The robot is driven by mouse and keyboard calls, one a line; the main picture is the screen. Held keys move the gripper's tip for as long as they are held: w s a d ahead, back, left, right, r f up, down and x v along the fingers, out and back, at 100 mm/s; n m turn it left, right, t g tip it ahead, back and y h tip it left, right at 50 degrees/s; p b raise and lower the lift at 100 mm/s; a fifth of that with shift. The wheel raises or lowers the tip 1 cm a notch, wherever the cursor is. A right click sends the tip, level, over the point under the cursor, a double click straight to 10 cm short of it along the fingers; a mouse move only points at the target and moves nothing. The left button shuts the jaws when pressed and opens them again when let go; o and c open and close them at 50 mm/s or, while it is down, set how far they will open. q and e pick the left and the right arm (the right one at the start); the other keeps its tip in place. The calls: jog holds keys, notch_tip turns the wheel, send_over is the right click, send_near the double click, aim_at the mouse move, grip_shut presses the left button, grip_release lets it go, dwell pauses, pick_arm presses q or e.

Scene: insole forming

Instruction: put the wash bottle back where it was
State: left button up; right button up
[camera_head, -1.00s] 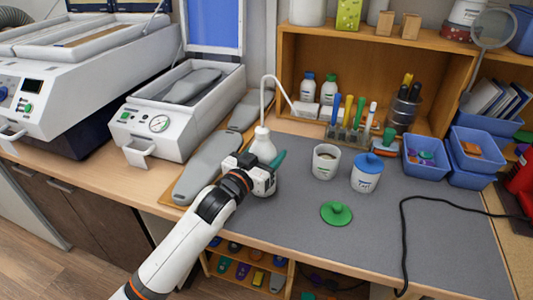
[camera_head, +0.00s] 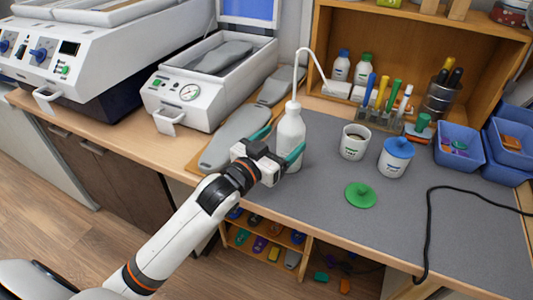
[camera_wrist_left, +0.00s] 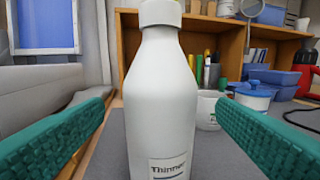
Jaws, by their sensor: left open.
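The wash bottle (camera_head: 290,135) is white with a long bent spout. It stands upright on the grey mat (camera_head: 310,205), near the grey insole forms. In the left wrist view the bottle (camera_wrist_left: 160,90) fills the middle, with a "Thinner" label low on its front. My left gripper (camera_head: 279,144) is open, its green fingers pointing at the bottle from the front left. In the left wrist view the fingers (camera_wrist_left: 162,135) are spread on either side of the bottle, with a gap showing to each. My right gripper is not in view.
An open white cup (camera_head: 354,143) and a blue-lidded pot (camera_head: 396,158) stand right of the bottle. A green lid (camera_head: 360,195) lies in front of them. A pen rack (camera_head: 383,115) is behind. A black cable (camera_head: 428,220) crosses the right side of the mat.

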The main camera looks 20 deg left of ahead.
pick_arm(q)
jog(key=v, duration=0.6)
dwell(0.4)
